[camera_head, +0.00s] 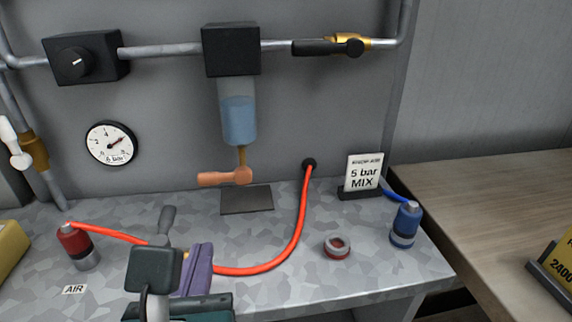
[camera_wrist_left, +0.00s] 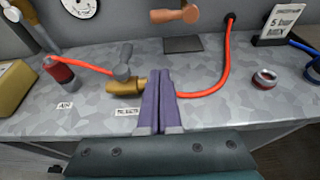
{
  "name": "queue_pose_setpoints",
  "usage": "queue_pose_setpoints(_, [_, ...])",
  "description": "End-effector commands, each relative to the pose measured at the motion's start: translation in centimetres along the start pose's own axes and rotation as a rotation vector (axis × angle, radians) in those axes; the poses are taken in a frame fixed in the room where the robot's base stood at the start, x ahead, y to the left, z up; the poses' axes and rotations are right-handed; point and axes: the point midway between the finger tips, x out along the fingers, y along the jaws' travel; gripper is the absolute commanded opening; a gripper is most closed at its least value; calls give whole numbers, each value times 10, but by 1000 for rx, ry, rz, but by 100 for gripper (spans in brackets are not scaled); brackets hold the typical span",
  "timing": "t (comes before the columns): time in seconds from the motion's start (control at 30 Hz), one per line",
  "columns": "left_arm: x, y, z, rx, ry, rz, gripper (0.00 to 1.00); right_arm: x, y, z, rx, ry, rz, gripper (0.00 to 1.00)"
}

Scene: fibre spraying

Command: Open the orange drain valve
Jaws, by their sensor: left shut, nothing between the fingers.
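The orange drain valve (camera_head: 226,177) hangs under the clear bowl of blue liquid (camera_head: 239,120) on the wall. Its handle points left, level. It also shows at the top of the left wrist view (camera_wrist_left: 176,14). My left gripper (camera_head: 198,262) is low over the front of the bench, below and in front of the valve, apart from it. In the left wrist view its purple fingers (camera_wrist_left: 158,80) are together with nothing between them. My right gripper is in neither view.
A red hose (camera_head: 288,252) curves over the bench. A brass fitting with a grey handle (camera_wrist_left: 125,75) stands left of my fingers. A dark pad (camera_head: 246,199) lies under the valve. A sign (camera_head: 363,172), a blue coupling (camera_head: 405,226) and a red-grey ring (camera_head: 337,247) are to the right.

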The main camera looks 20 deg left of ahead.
Motion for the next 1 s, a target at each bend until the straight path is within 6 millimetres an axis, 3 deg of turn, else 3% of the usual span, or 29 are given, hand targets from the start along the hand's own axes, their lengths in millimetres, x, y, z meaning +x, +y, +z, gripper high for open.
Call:
queue_pose_setpoints(0.17, [24,0,1,-1,-4,2,0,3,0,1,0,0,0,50])
queue_pose_setpoints(0.53, [102,0,-1,-1,-3,2,0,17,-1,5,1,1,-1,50])
queue_pose_setpoints(0.6, [91,0,19,-4,0,0,0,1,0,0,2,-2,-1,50])
queue_pose_setpoints(0.7, [87,0,30,-3,0,0,0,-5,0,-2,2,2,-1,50])
queue_pose_setpoints(1.0, [84,0,38,-2,1,0,0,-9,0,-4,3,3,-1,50])
